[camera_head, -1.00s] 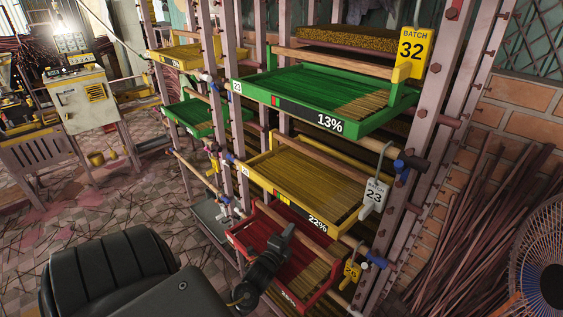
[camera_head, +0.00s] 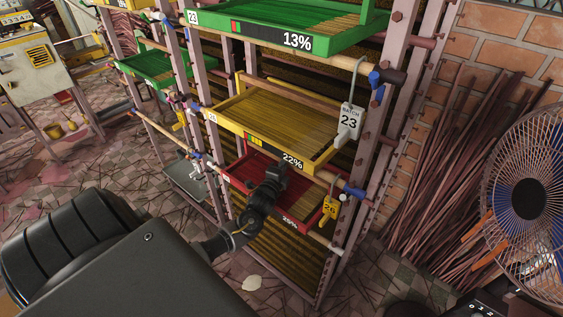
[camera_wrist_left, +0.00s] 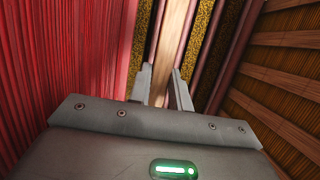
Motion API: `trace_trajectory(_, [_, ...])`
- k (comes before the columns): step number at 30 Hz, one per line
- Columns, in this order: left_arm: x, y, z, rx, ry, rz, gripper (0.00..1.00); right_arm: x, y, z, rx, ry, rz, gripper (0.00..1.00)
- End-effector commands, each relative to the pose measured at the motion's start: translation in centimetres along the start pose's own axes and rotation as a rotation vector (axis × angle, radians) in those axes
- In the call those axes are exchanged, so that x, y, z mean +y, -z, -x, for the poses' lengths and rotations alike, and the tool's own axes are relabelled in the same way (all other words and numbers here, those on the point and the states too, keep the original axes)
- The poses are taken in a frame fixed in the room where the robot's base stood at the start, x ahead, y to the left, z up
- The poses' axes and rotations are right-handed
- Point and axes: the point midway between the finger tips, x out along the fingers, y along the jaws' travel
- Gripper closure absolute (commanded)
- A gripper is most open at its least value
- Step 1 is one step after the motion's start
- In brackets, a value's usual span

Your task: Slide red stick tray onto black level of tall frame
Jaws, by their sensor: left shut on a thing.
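The red stick tray (camera_head: 243,174) sits low in the tall frame (camera_head: 188,100), below a yellow tray. Its front label reads about 25%, and brown sticks lie at its right. My left gripper (camera_head: 274,178) reaches over the tray's front. In the left wrist view its two fingers (camera_wrist_left: 161,84) are shut on a pale wooden bar (camera_wrist_left: 172,45), which looks like the tray's handle bar. Red slats (camera_wrist_left: 65,70) lie left of the fingers. The gripper hides part of the tray. A dark rod end (camera_head: 410,77) shows beside a blue clamp on the right post. My right gripper is out of view.
The yellow tray (camera_head: 236,108) marked 22% and a green tray (camera_head: 270,32) marked 13% are above. A fan (camera_head: 528,197) and leaning sticks (camera_head: 450,170) stand right. Debris-strewn floor (camera_head: 80,160) lies left.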

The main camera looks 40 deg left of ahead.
Motion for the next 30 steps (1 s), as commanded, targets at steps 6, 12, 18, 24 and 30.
trace_trajectory(6, [0.33, -0.01, -0.08, 0.000, 0.006, 0.001, 1.00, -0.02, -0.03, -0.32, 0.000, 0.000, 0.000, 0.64])
trace_trajectory(12, [0.31, -0.01, -0.07, 0.000, 0.006, 0.001, 1.00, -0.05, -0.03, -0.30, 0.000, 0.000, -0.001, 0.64])
trace_trajectory(18, [0.34, -0.02, -0.06, 0.000, 0.005, 0.001, 0.59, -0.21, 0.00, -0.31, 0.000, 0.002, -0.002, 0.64])
trace_trajectory(24, [0.42, -0.02, -0.03, 0.000, 0.004, 0.001, 0.55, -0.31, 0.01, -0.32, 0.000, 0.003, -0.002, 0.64])
trace_trajectory(30, [0.57, -0.01, 0.01, 0.000, 0.001, 0.000, 0.40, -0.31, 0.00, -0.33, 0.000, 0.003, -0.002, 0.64])
